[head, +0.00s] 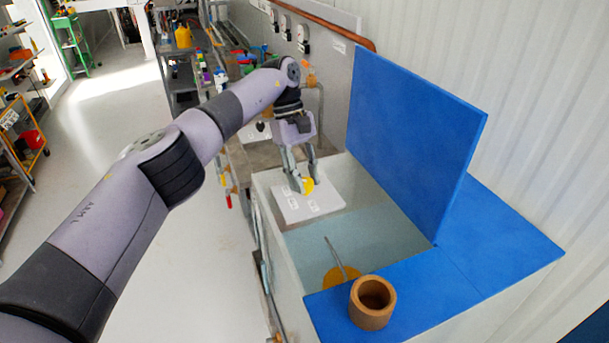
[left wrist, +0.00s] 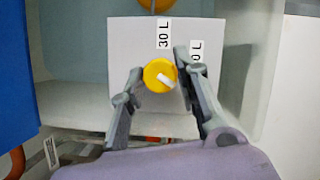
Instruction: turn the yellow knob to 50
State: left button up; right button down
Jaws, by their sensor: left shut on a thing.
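The yellow knob (head: 308,185) sits on a white panel (head: 328,193) inside the open bin with the blue lid. In the left wrist view the knob (left wrist: 155,72) is round, with a white pointer mark aimed to the lower right. A label "30 L" (left wrist: 164,33) lies above it. Another label (left wrist: 197,48), its first part hidden behind a finger, reads "0 L". My left gripper (head: 299,184) reaches down from above, with its fingers on both sides of the knob, shut on it. In the left wrist view, one finger of the gripper (left wrist: 159,78) is left of the knob, one right. My right gripper is out of view.
A brown cup-like ring (head: 372,302) stands on the blue top in front. An orange round float with a rod (head: 340,277) lies in the bin's lower part. Gauges (head: 303,35) line the back wall.

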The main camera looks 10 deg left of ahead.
aim_at(305, 180)
pick_arm(q)
jog(key=shift+r, duration=0.1)
jog(key=o, duration=1.2)
jog(key=shift+c, duration=0.2)
notch_tip(305, 180, up, 10)
